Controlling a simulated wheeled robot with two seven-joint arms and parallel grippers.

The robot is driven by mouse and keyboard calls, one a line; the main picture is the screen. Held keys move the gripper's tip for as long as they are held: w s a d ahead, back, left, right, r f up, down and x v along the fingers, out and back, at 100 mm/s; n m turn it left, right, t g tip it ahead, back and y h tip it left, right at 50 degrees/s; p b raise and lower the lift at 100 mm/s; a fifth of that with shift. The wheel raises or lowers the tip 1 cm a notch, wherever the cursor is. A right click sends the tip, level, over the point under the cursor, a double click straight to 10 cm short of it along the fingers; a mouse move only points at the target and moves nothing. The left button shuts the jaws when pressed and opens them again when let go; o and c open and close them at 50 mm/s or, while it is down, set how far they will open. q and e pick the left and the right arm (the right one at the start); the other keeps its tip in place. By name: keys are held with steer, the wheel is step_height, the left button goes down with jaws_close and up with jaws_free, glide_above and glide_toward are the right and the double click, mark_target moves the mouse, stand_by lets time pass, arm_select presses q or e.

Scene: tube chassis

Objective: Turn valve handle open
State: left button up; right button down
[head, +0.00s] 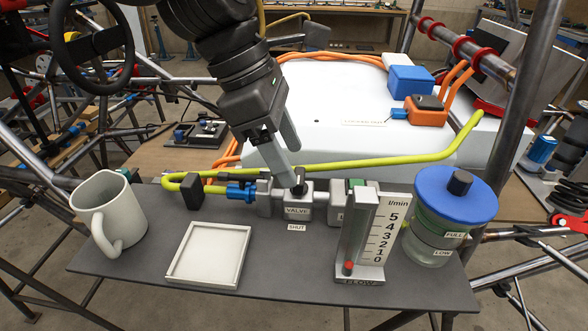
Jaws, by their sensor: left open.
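The grey valve block (298,212) stands on the dark shelf, with a "VALVE" label on its front and a "SHUT" label (296,228) below it. My left gripper (294,184) comes down from above, and its open fingertips are at the top of the valve. A small dark part (300,190), probably the valve handle, shows at the fingertips. The fingers hide most of it, so its direction and any contact cannot be told. A flow meter (371,235) marked l/min stands to the right, with its red float (349,267) low on the scale. My right gripper is not in view.
A yellow-green tube (370,164) passes behind the valve, with a blue fitting (241,191) at left. A white mug (108,214), a square white tray (208,256) and a blue-lidded jar (445,222) stand on the shelf (270,275). Its front middle is clear.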

mark_target(299, 175)
arm_select(q)
steer(key=shift+x, duration=1.55)
steer(key=shift+r, duration=0.1)
steer(key=c, duration=1)
